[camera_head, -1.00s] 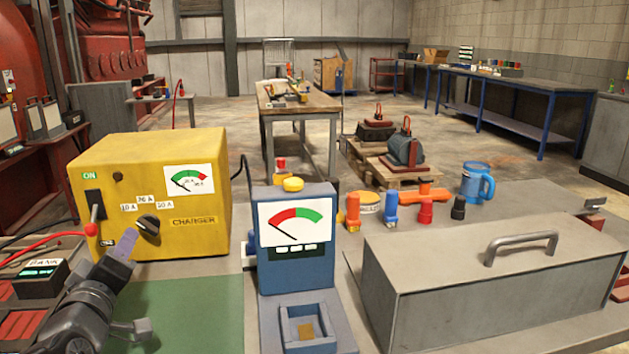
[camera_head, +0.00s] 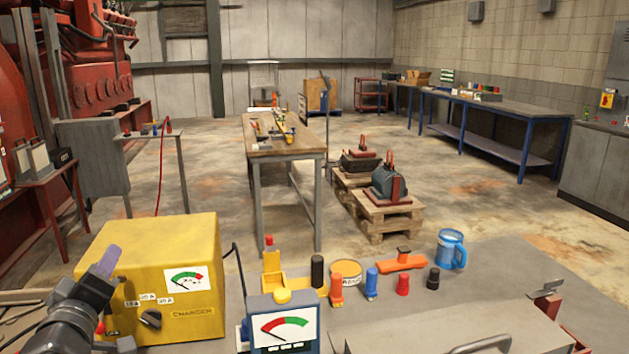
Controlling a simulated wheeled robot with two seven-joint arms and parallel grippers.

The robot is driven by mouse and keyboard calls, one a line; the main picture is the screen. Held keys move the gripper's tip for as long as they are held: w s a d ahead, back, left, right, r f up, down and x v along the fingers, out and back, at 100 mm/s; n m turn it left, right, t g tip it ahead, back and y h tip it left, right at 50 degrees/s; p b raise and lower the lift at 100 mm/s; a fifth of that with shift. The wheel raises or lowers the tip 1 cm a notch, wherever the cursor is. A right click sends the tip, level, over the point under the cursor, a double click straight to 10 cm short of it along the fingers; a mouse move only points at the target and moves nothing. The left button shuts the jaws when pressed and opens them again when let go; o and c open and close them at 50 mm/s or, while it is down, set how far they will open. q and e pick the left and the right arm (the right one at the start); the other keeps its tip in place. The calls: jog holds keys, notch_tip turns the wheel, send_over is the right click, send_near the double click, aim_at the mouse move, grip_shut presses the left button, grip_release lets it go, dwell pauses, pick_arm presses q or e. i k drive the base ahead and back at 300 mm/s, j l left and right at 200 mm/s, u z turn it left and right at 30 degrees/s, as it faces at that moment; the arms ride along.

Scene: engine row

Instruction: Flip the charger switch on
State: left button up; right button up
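The yellow charger (camera_head: 205,240) stands at the lower left, with a black dial knob (camera_head: 151,319), a green and red gauge (camera_head: 187,280) and current labels on its front. My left gripper (camera_head: 114,302) is in front of the charger's left side, with its fingers spread apart and nothing between them. It covers most of the switch and the ON label. A small red tip (camera_head: 100,327), apparently the end of the switch lever, shows low beside the gripper, so the lever seems to point down. Whether a finger touches it I cannot tell. My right gripper is out of view.
A blue meter (camera_head: 254,319) stands right of the charger. Behind it are coloured bottles, an orange tool (camera_head: 401,262) and a blue mug (camera_head: 450,252). A grey metal box (camera_head: 430,335) fills the bench front. A wooden table (camera_head: 285,146) stands farther back.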

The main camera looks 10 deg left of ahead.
aim_at(101, 329)
jog(key=k+l, duration=0.25)
jog(key=k, duration=0.2)
jog(key=k+l, duration=0.25)
jog(key=k, duration=0.25)
